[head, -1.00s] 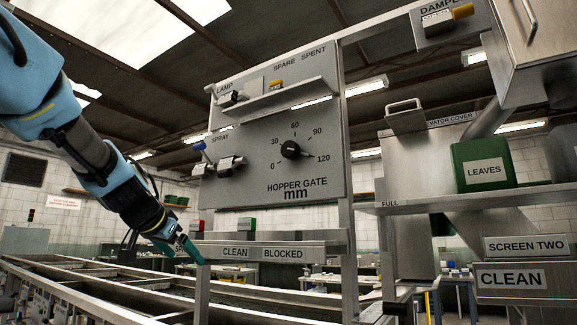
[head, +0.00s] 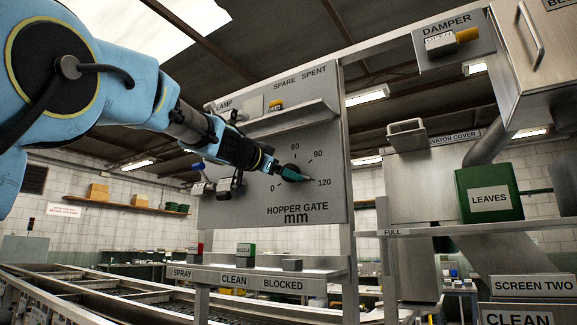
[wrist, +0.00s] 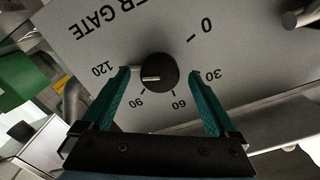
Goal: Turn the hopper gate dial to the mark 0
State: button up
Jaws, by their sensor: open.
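The hopper gate dial (wrist: 158,72) is a round black knob with a white pointer line, on a grey panel (head: 235,205) marked 0 to 120. In the wrist view the pointer lies toward the left, close to the 120 mark and on its 90 side. The 0 mark (wrist: 207,26) is at the upper right. My gripper (wrist: 160,74) is open, with one teal fingertip on each side of the knob and a gap on both sides. In the head view my gripper (head: 294,174) is at the dial and mostly hides it.
A shelf (head: 290,119) juts out above the dial. Spray switches (head: 222,186) are left of it, close under my arm. A lower ledge (head: 262,279) carries small blocks. A green leaves bin (head: 488,195) stands at right.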

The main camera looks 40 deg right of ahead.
jog(key=shift+p+x, duration=0.5)
jog(key=shift+x, duration=0.9)
jog(key=shift+c, duration=0.3)
jog(key=c, duration=1.3)
